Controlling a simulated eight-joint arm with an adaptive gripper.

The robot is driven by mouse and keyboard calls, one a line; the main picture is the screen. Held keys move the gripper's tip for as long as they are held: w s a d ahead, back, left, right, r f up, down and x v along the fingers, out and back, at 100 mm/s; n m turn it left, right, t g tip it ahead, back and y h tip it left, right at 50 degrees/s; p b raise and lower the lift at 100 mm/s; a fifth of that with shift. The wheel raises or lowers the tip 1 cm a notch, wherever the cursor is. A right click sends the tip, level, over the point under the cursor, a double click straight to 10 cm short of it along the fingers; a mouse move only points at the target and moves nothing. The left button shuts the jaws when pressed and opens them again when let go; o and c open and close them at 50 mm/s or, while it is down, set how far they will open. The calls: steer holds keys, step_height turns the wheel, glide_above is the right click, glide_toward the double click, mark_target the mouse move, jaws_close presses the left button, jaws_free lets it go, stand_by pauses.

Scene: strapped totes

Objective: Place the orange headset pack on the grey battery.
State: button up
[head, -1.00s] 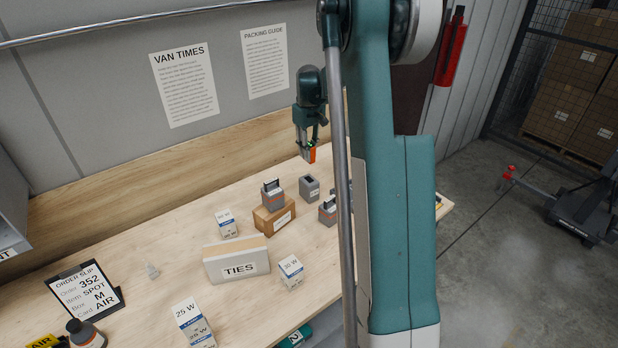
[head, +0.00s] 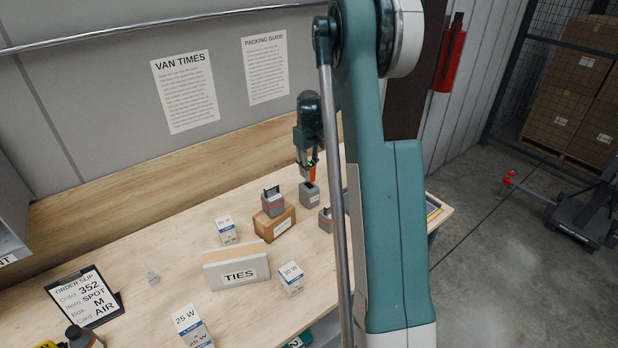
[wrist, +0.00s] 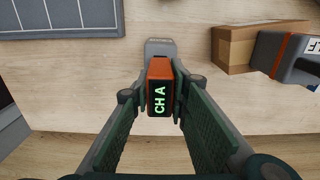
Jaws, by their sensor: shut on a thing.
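The orange headset pack (head: 313,173) is held between the fingers of my gripper (head: 310,170). In the wrist view the pack (wrist: 160,70) has an orange top and a dark face with green letters "CHA", and the fingers (wrist: 163,80) are shut on its sides. The grey battery (head: 310,195) stands upright on the bench, directly below the pack in the head view. In the wrist view the battery (wrist: 160,46) shows just beyond the pack, which hides part of it. I cannot tell whether pack and battery touch.
A grey orange-striped device (head: 273,203) sits on a cardboard box (head: 276,224) left of the battery. Another striped device (head: 325,220) is partly hidden by my arm. A TIES box (head: 236,266) and small bulb cartons (head: 290,278) stand nearer. A dark gridded panel (wrist: 60,16) lies beyond the battery.

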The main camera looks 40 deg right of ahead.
steer(key=shift+f, duration=1.55)
steer(key=shift+f, duration=0.2)
steer(key=o, duration=0.9)
steer(key=shift+o, duration=0.4)
steer(key=shift+r, duration=0.2)
step_height(320, 180, up, 12)
